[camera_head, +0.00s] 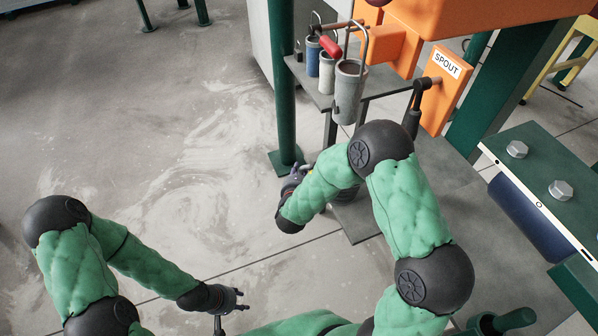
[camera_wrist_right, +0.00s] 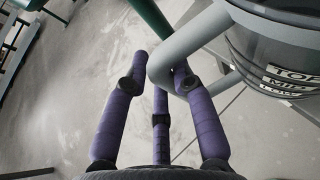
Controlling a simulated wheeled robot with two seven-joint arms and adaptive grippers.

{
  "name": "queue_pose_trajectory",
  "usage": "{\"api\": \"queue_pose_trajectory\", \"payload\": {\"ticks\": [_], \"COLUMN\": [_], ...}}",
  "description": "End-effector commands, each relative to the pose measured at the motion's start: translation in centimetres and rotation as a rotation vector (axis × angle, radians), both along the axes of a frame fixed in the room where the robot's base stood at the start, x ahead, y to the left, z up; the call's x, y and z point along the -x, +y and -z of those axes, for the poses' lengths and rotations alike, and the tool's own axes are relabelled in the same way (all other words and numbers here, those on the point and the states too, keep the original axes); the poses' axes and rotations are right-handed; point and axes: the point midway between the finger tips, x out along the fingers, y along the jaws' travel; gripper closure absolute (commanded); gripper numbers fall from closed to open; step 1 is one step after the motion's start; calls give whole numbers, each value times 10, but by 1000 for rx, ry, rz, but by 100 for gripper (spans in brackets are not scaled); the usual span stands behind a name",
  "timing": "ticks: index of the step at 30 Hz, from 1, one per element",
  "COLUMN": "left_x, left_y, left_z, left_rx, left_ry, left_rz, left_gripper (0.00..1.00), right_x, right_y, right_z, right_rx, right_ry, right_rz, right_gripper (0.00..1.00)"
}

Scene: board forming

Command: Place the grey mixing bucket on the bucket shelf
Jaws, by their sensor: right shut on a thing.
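In the right wrist view a grey mixing bucket (camera_wrist_right: 285,60) with TOP, MID and LOW marks fills the upper right. My right gripper (camera_wrist_right: 160,75) has its purple fingers closed around the bucket's thick grey handle (camera_wrist_right: 195,42). In the head view the right gripper (camera_head: 290,182) shows beside my right forearm. A dark ribbed part, seemingly the bucket (camera_head: 346,195), shows just behind that forearm, mostly hidden. A grey shelf (camera_head: 312,88) stands above, left of the orange machine; I cannot tell whether it is the bucket shelf. My left gripper (camera_head: 240,300) is low, away from these; its fingers are unclear.
A low grey plate (camera_head: 360,222) lies beneath. The floor at left is clear.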

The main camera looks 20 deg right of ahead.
Motion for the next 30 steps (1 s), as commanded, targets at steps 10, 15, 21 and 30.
{"api": "queue_pose_trajectory", "payload": {"ticks": [10,15,21,30], "left_x": [0,0,0,0], "left_y": [0,0,0,0], "left_z": [0,0,0,0], "left_rx": [0,0,0,0], "left_ry": [0,0,0,0], "left_rz": [0,0,0,0], "left_gripper": [60,60,60,60], "right_x": [0,0,0,4], "right_y": [0,0,0,2], "right_z": [2,3,3,1], "right_rx": [0,0,0,0], "right_ry": [-1,0,1,1], "right_rz": [0,0,0,-1], "right_gripper": [47,47,31,31]}}
